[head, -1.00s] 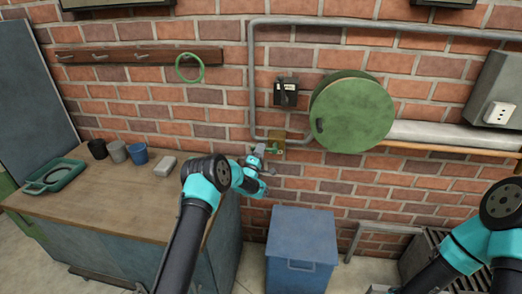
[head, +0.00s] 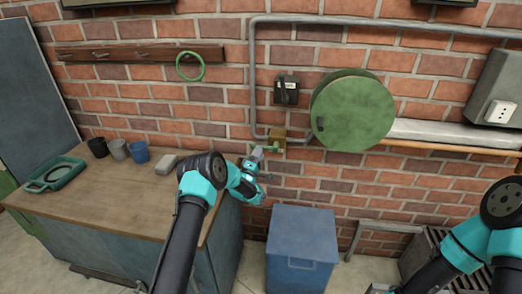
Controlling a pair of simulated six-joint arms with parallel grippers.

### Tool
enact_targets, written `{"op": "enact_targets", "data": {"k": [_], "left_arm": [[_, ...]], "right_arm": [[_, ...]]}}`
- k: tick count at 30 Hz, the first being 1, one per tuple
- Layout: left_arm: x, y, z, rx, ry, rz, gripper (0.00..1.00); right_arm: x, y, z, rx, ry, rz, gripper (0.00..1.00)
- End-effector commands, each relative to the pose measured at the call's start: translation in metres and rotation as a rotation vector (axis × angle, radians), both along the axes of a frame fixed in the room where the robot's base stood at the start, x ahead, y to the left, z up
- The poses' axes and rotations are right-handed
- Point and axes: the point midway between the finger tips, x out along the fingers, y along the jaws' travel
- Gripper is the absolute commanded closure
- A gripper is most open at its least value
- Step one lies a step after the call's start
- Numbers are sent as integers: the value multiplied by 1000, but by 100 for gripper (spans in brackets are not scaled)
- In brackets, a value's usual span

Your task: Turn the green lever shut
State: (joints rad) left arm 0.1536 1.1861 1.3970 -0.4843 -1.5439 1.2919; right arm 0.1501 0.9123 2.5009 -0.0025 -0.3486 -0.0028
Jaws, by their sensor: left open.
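The green lever (head: 273,149) is small and sits on a brass-coloured box (head: 278,137) on the brick wall, below the grey pipe. It looks roughly level, pointing left, but its exact angle is too small to tell. My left gripper (head: 257,153) is open, just left of the lever and close to its end; I cannot tell whether they touch. My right gripper (head: 380,288) shows only as a small grey part at the bottom edge, well away from the lever, and its jaws cannot be made out.
A green round reel (head: 352,112) and a black switch box (head: 286,92) are above the lever. A blue bin (head: 301,245) stands below. The wooden-topped bench (head: 120,205) at left carries cups, a green tray (head: 55,174) and a pale block (head: 166,164). A green ring (head: 202,72) hangs above.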

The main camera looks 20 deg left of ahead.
Motion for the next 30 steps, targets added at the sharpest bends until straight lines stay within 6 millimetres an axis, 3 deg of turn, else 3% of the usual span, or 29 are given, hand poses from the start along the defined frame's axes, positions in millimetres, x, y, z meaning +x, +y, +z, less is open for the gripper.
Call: {"op": "enact_targets", "data": {"k": [13, 30], "left_arm": [[-64, 14, -43, 0, 4, 1, 56], [-73, 15, -47, 0, 1, 0, 56]], "right_arm": [[0, 0, 0, 0, 0, 0, 57], [0, 0, 0, 0, 0, 0, 57]]}}
